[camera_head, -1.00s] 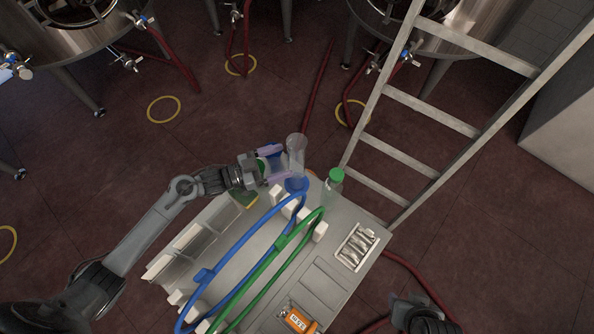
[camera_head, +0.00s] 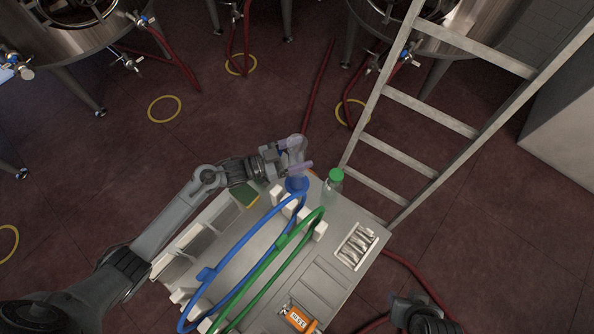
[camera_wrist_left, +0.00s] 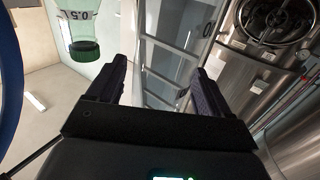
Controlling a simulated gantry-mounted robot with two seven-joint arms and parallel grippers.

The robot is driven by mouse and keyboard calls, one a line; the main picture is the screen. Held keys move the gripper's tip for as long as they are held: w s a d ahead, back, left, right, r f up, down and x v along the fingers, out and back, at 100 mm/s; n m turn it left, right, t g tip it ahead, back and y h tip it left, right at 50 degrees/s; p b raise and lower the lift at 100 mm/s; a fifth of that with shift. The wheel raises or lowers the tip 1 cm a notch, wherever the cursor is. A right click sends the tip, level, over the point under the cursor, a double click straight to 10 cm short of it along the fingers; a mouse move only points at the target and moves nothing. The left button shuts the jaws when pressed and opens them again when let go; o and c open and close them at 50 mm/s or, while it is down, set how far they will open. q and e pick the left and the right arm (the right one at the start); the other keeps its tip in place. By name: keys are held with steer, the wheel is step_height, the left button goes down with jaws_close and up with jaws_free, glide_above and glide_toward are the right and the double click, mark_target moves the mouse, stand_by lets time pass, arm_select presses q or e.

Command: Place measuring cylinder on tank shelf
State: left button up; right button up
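The clear measuring cylinder (camera_head: 296,149) stands upright on its blue base (camera_head: 297,185) at the cart's far edge. My left gripper (camera_head: 293,158) is at its upper part, one purple finger in front of the cylinder and the other toward its far side. The fingers also show spread apart in the left wrist view (camera_wrist_left: 155,85); contact with the cylinder cannot be made out. My right gripper (camera_head: 427,318) is at the bottom right, away from the cylinder; its fingers are not clear. I cannot pick out a tank shelf.
Blue (camera_head: 233,250) and green (camera_head: 276,258) hoses arch over the cart (camera_head: 325,240). A ladder (camera_head: 404,99) stands behind. Steel tanks (camera_head: 88,38) line the back.

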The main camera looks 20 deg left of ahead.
arm_select(q)
jaws_close()
